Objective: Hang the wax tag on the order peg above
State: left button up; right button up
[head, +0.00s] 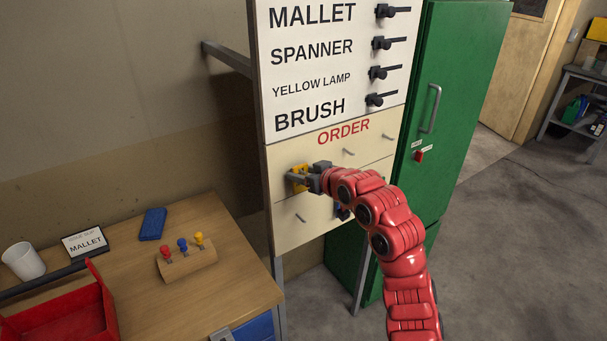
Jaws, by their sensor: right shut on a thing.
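The wax tag (299,170), a yellow piece, is between the jaws of my right gripper (298,180). The gripper is shut on it and is in front of the cream ORDER panel (285,154), left of its middle. The jaws partly cover the tag; I cannot tell whether it touches the panel or a peg. Small pegs stick out of the panel: one (348,151) under the word ORDER, one farther right (391,137) and one lower left (300,217). My right forearm hides part of the panel's lower right. My left gripper is out of view.
Above is a white board (300,70) with tool names and dark pegs. A green cabinet (462,110) stands to the right. At lower left, a wooden table (226,292) holds a red bin (65,320), a white cup (24,262) and a block with coloured pieces (188,264).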

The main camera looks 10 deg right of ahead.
jog(key=o, duration=1.4)
